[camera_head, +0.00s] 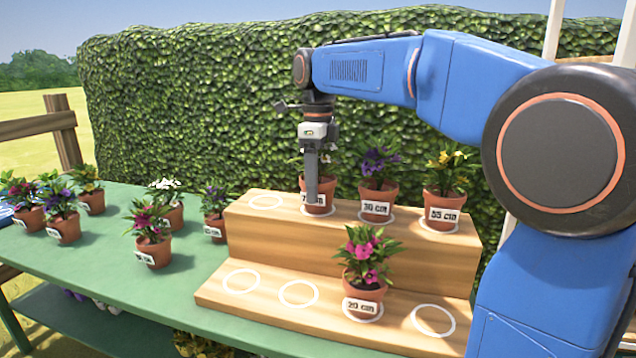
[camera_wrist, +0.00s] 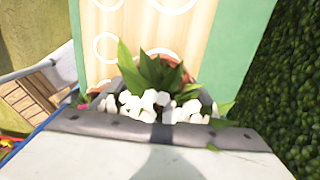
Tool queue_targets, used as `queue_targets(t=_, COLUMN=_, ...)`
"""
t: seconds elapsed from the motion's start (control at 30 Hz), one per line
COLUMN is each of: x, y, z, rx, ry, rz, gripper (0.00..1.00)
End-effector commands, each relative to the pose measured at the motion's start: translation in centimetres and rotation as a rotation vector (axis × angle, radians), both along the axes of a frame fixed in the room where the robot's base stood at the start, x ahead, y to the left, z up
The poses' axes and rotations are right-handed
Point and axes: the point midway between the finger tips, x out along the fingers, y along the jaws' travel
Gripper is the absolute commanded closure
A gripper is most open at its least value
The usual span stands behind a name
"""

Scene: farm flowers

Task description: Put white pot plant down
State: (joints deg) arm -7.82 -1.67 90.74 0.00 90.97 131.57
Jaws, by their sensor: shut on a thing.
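The white pot plant (camera_head: 322,200) is a terracotta pot with white flowers and a partly covered label. It is upright at the second ring from the left on the upper step of the wooden stand (camera_head: 290,231). Its base looks to be at the ring, but I cannot tell for sure that it touches. My gripper (camera_head: 312,198) points down and is shut on this pot, hiding part of it. In the wrist view, white flowers and green leaves (camera_wrist: 160,103) fill the space in front of my gripper, with a bit of pot rim behind.
On the upper step stand a purple plant (camera_head: 376,205) labelled 30 cm and a yellow one (camera_head: 444,208) labelled 55 cm. The upper left ring (camera_head: 266,202) is empty. A pink plant (camera_head: 361,300) is on the lower step among empty rings. Several plants stand on the green table (camera_head: 110,255).

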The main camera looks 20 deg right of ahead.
Motion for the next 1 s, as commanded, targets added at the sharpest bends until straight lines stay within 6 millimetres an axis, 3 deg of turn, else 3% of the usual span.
queue_targets(t=0.3, x=0.0, y=0.0, z=-0.1, rx=0.000, ry=-0.001, rz=0.000, gripper=0.69)
queue_targets(t=0.33, x=0.0, y=0.0, z=-0.2, rx=0.000, ry=0.000, rz=0.000, gripper=0.28)
queue_targets(t=0.4, x=0.0, y=0.0, z=-0.2, rx=0.000, ry=0.000, rz=0.000, gripper=0.15)
queue_targets(t=0.77, x=0.0, y=0.0, z=0.2, rx=0.000, ry=-0.001, rz=0.000, gripper=0.15)
queue_targets(t=1.0, x=0.1, y=0.0, z=3.4, rx=0.001, ry=-0.004, rz=0.000, gripper=0.15)
